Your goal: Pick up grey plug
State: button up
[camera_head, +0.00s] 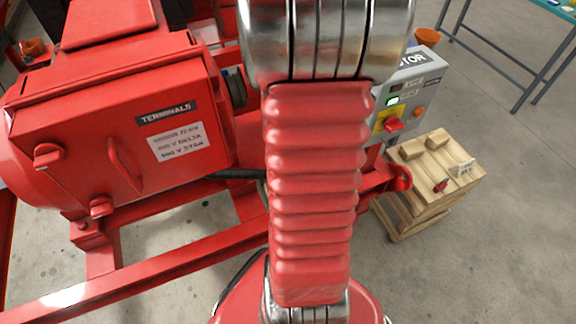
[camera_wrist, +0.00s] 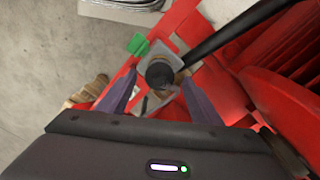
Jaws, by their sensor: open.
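A dark grey round plug (camera_wrist: 158,73) shows in the wrist view on a lighter grey fitting (camera_wrist: 177,46), close to a red frame. My gripper (camera_wrist: 159,80) is open, with one finger to the left and one to the right of the plug in the picture. I cannot tell whether the fingertips are level with the plug or above it. The head view shows neither the plug nor my gripper; my arm fills its middle.
A green tab (camera_wrist: 137,44) and a black pipe (camera_wrist: 235,32) are close to the plug. Concrete floor is clear at lower right.

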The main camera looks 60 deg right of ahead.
jog(key=shift+f, duration=1.35)
jog(key=shift+c, duration=0.4)
jog(key=c, duration=1.2)
